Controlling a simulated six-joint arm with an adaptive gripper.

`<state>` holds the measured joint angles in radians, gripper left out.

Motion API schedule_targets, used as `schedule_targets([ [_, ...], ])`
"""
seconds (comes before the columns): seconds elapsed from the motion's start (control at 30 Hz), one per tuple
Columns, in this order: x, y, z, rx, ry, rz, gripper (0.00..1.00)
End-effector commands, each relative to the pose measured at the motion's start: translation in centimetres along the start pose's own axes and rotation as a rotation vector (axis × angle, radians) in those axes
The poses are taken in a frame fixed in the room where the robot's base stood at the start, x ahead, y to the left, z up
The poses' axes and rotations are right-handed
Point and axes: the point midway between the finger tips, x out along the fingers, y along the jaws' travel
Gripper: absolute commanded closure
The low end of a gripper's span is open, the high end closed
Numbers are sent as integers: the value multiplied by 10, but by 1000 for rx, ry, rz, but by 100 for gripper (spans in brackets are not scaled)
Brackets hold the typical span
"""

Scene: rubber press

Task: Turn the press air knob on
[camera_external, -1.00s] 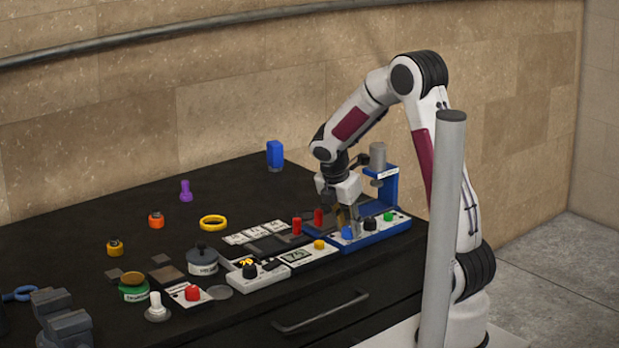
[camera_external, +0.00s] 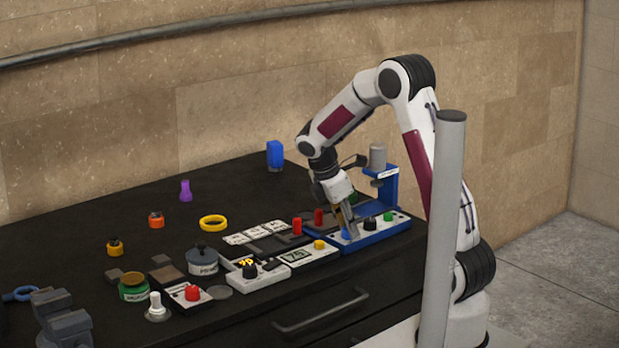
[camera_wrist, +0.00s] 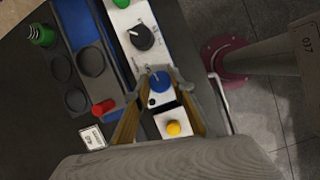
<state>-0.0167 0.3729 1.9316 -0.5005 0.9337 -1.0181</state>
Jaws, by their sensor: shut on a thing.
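The press (camera_external: 385,180) stands at the right end of the table, with a blue frame and a pale front control panel. A blue knob (camera_external: 345,235) with a light pointer line sits at the left end of this panel; in the wrist view the blue knob (camera_wrist: 160,82) lies between my fingertips. I cannot read any label naming it as the air knob. My gripper (camera_external: 346,228) is tilted and reaches down onto it; in the wrist view my gripper (camera_wrist: 158,76) is shut on the blue knob from both sides. The fingers partly hide its edges.
A black knob (camera_external: 369,224) and a green button (camera_external: 388,216) share the panel beside the blue knob. A yellow button (camera_external: 319,245) and two red handles, one here (camera_external: 318,217), are close on the left. Several loose items lie farther left. The table's back is mostly clear.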

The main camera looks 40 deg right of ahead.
Motion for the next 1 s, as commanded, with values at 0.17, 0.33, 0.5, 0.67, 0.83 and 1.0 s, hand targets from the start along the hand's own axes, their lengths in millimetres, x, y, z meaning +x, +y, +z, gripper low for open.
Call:
schedule_targets([
  [0.17,0,0,0,-1,1,0,59],
  [0.33,0,0,0,-1,1,0,59],
  [0.5,0,0,0,-4,1,2,59],
  [0.67,0,0,0,-29,2,12,59],
  [0.83,0,-1,0,-93,7,38,59],
  [1.0,0,-2,1,-189,13,79,59],
])
